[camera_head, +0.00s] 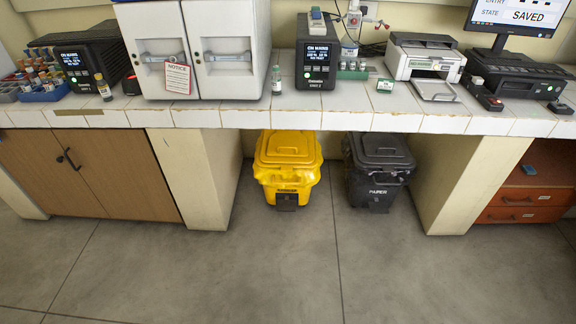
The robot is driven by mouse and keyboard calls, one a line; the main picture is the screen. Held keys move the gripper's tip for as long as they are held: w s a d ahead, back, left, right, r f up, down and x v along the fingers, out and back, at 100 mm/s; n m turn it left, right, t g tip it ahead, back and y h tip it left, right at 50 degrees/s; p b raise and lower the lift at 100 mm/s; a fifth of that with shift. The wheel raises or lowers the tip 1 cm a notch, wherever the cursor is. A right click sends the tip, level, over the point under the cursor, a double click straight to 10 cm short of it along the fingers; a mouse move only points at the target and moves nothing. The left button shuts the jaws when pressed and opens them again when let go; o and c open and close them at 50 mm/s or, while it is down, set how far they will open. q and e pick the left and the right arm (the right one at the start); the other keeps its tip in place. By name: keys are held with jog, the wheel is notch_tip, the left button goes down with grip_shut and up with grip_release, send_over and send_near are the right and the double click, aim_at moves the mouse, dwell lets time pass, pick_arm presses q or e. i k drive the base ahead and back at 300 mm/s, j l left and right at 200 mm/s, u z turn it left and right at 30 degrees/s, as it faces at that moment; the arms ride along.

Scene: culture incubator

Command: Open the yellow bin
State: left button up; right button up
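The yellow bin (287,178) stands on the floor under the white tiled counter, in the knee space near the middle of the view. Its yellow lid (288,148) is down and looks closed. A dark pedal-like piece (286,200) shows low on its front. Its back is in shadow under the counter. Neither of my grippers is in view.
A dark grey bin (378,190) marked PAPER stands just right of the yellow one. The counter edge (330,122) overhangs both bins. Pale supports (192,175) flank the space. The grey floor (230,265) in front is clear.

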aim_at(288, 174)
jog(key=i+l, duration=0.2)
jog(key=i, duration=0.25)
jog(key=i+l, duration=0.2)
jog(key=i, duration=0.25)
jog(key=i+l, duration=0.2)
jog(key=i, duration=0.25)
jog(key=i+l, duration=0.2)
jog(key=i, duration=0.25)
jog(key=u, duration=0.05)
